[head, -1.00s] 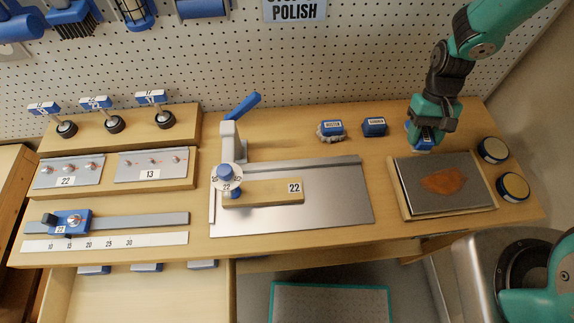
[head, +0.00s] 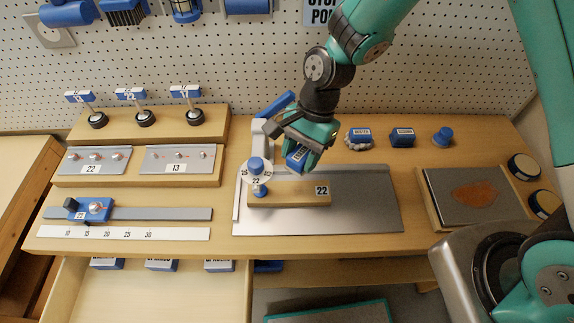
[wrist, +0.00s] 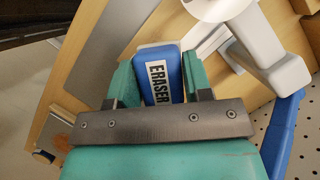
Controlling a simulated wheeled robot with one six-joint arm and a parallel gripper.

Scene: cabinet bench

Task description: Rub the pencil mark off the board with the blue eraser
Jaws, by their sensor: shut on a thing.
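The blue eraser (head: 297,157) is in my gripper (head: 303,150), its label reading ERASER in the wrist view (wrist: 160,72). My gripper is shut on it, with one green finger on each side. In the head view it hangs over the back edge of the wooden board (head: 285,195), which is labelled 22 and lies on a grey metal plate (head: 365,215).
The clamp's blue lever (head: 277,104) rises just left of my gripper. Two blue-topped blocks (head: 402,138) and a blue knob (head: 442,137) stand to the right. A plate with a brown patch (head: 440,185) lies further right. A drawer (head: 150,295) is open in front.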

